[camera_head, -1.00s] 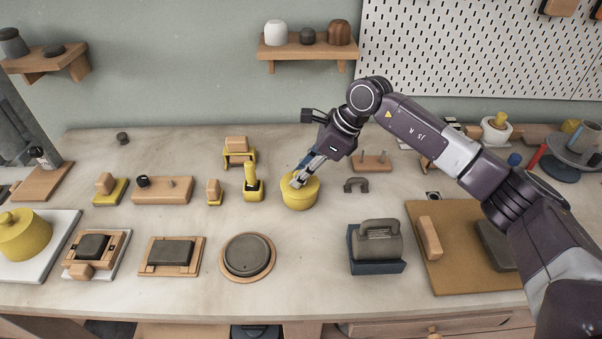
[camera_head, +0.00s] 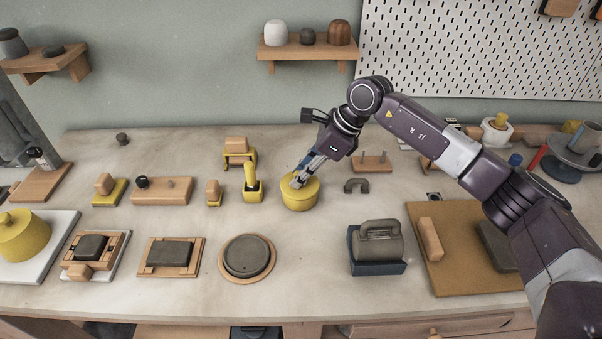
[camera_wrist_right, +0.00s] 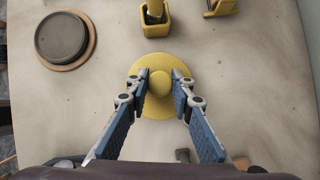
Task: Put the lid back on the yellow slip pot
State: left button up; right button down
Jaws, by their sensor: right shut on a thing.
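The yellow slip pot (camera_head: 300,202) stands upright on the middle of the workbench. Its round yellow lid (camera_wrist_right: 158,112) with a ball knob (camera_wrist_right: 159,83) is at the pot's top; I cannot tell if it is fully seated. My right gripper (camera_head: 296,182) reaches down from the upper right to the lid. In the right wrist view its two blue-padded fingers (camera_wrist_right: 160,88) stand on either side of the knob, shut on it. The lid hides the inside of the pot. My left gripper is not in view.
A yellow holder with a handled tool (camera_head: 252,187) stands just left of the pot. A grey handle-shaped piece (camera_head: 356,185) lies to its right, and a round grey disc on wood (camera_head: 247,257) lies in front. A second yellow pot (camera_head: 22,237) stands far left. Bench in front of the pot is clear.

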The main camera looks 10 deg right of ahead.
jog(key=shift+f+b, duration=0.2)
jog(key=shift+b, duration=0.35)
dwell(0.9)
jog(key=c, duration=1.6)
grip_release()
jog(key=shift+o, duration=0.4)
jog(key=o, duration=0.4)
jog(key=shift+r, duration=0.15)
jog(key=shift+r+p, duration=1.65)
jog(key=shift+r, duration=1.75)
